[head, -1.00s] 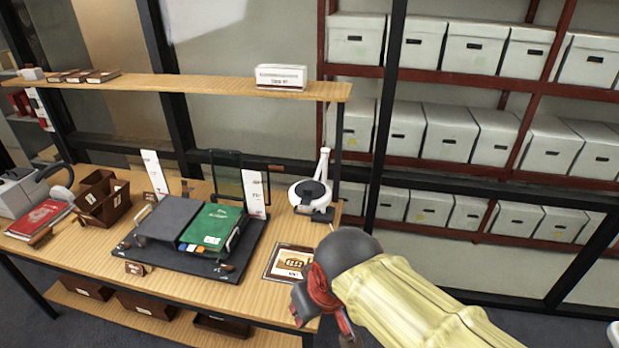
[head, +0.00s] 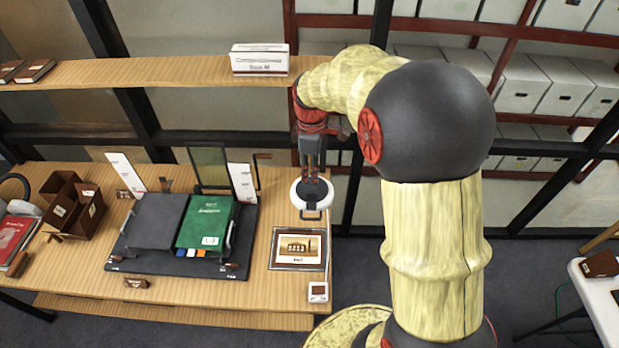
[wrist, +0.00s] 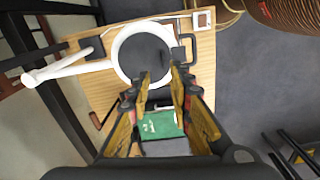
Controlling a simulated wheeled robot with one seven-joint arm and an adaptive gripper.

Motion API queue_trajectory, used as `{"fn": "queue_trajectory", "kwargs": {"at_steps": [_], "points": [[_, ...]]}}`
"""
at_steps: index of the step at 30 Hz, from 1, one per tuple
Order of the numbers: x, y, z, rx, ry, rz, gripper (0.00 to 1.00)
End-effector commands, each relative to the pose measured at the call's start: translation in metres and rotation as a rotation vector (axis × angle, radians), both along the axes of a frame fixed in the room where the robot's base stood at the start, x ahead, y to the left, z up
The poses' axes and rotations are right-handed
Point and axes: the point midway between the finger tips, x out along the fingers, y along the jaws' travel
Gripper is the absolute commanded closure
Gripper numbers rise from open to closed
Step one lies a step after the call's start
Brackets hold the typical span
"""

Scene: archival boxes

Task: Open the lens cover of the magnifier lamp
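The magnifier lamp (head: 310,208) stands at the right end of the wooden table, with a white ring head. In the wrist view its white ring (wrist: 119,52) surrounds the dark round lens cover (wrist: 143,50), which lies over the lens. A dark loop handle (wrist: 194,48) sticks out at the ring's side, and the white lamp arm (wrist: 62,71) reaches left. My gripper (wrist: 162,74) is open and empty, its fingertips over the cover's edge; I cannot tell whether they touch it. In the head view my gripper (head: 312,177) points down above the lamp and partly hides the cover.
A framed picture (head: 298,262) and a small white device (head: 318,291) lie in front of the lamp. A green book (head: 205,222) rests on a dark stand to the left. A shelf with a white box (head: 259,61) runs above the table.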

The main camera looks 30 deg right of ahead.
Motion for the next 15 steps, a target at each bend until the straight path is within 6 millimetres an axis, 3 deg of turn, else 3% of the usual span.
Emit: {"fn": "queue_trajectory", "kwargs": {"at_steps": [8,15], "points": [[-0.003,0.001,-0.011,0.003,0.009,0.121,0.79],[-0.004,0.001,-0.046,0.004,0.011,0.119,0.79]]}}
